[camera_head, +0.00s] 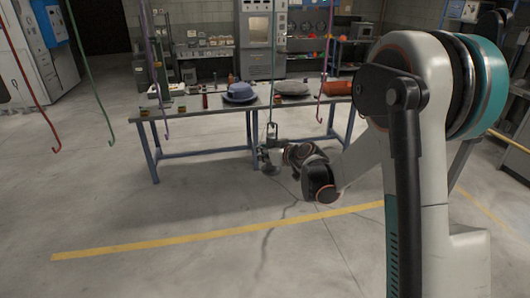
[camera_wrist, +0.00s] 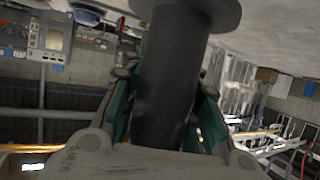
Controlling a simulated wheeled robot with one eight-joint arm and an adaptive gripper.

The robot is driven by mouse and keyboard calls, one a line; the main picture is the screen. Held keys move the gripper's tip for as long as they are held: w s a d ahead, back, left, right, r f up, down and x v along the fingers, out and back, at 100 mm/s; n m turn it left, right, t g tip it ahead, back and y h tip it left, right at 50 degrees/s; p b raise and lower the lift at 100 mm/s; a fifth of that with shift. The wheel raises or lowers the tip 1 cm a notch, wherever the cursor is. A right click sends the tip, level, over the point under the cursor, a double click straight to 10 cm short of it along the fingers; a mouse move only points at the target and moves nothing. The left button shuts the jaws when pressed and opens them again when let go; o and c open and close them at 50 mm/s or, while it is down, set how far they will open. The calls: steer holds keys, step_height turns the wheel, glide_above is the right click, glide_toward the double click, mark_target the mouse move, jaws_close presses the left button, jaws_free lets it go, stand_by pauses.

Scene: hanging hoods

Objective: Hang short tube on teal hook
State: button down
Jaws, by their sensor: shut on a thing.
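In the wrist view, the short tube (camera_wrist: 172,85) is a dark grey cylinder with a wide flange at its upper end. My gripper (camera_wrist: 165,110) is shut on it, with teal-sided fingers along both sides. In the head view, my gripper (camera_head: 267,156) is small and far off, in front of the workbench. A thin teal hook (camera_head: 274,70) hangs from above and runs down to just above my gripper. Its lower end is close to the gripper; whether it touches the tube or passes through it is too small to tell.
A red hook (camera_head: 25,80), a green hook (camera_head: 88,75) and a purple hook (camera_head: 158,70) hang on the left. The workbench (camera_head: 205,112) behind carries a blue hat-like item (camera_head: 239,91) and other objects. Open floor lies in front.

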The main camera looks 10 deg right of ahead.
steer(key=shift+f, duration=0.25)
steer(key=c, duration=1.1)
jaws_free()
